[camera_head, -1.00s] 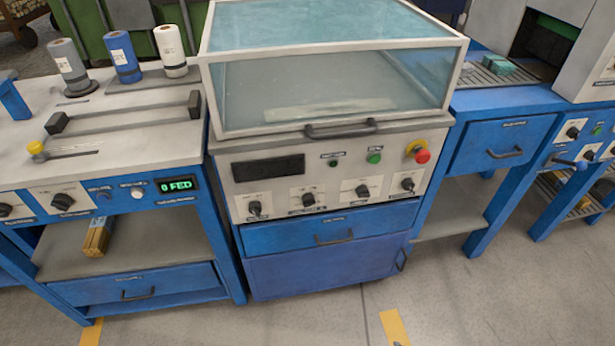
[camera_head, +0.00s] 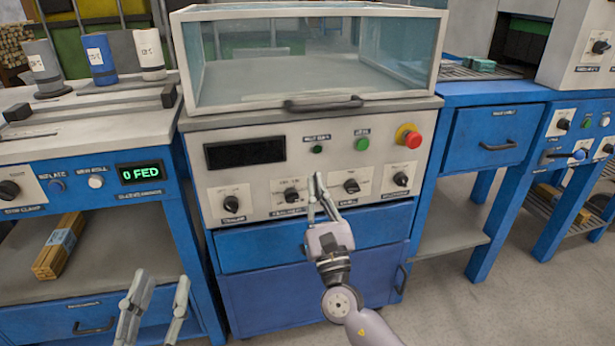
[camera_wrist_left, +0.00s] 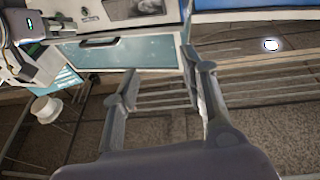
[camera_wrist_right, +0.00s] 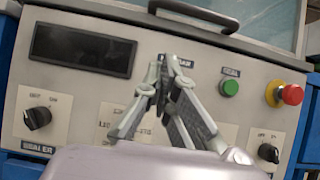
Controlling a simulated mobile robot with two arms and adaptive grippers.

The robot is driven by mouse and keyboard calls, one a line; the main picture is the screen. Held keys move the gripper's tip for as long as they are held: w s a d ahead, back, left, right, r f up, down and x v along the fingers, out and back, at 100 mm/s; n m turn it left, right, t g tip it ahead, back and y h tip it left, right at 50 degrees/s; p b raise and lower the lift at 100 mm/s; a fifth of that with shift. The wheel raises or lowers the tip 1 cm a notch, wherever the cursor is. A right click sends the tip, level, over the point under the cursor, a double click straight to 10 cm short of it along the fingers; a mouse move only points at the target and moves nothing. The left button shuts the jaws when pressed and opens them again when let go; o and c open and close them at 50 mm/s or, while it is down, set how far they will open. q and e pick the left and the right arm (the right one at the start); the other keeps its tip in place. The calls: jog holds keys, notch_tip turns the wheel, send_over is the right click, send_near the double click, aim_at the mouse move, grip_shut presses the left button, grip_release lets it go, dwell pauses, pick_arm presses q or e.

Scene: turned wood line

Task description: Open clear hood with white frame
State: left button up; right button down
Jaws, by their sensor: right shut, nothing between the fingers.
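The clear hood with a white frame (camera_head: 310,105) sits closed on top of the blue machine, with glass-like panels. Its dark handle (camera_head: 323,104) is at the bottom of the front frame; it also shows in the right wrist view (camera_wrist_right: 195,14). My right gripper (camera_head: 318,178) is in front of the control panel, below the handle and apart from it, fingers pointing up. In the right wrist view its fingertips meet, shut and empty. My left gripper (camera_head: 158,283) is low at the left, by the left bench; its fingers are spread and empty, also in the left wrist view (camera_wrist_left: 158,78).
The control panel (camera_head: 300,215) has a dark display, knobs, green buttons and a red emergency stop (camera_head: 408,137) on the right. A left bench holds several rolls (camera_head: 100,60). A blue bench (camera_head: 500,135) with a drawer stands at the right. Open floor lies front right.

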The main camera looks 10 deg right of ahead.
jog(key=x, duration=0.9)
jog(key=shift+r, duration=0.15)
pick_arm(q)
jog(key=shift+w+a+f+g+y+p, duration=0.1)
jog(key=shift+f+g+y+p, duration=0.1)
jog(key=shift+f+g, duration=0.55)
jog(key=shift+w+a+f+g+y+p, duration=0.2)
jog(key=shift+f+g, duration=0.2)
jog(key=shift+f, duration=0.8)
jog(key=shift+w+a+f+g+y+p, duration=0.1)
jog(key=shift+f+g+y+p, duration=0.1)
jog(key=shift+f+g, duration=0.55)
pick_arm(e)
jog(key=shift+w+r, duration=0.1)
jog(key=shift+r, duration=0.7)
jog(key=shift+w+r, duration=0.15)
jog(key=shift+r, duration=0.7)
pick_arm(q)
jog(key=shift+f, duration=0.2)
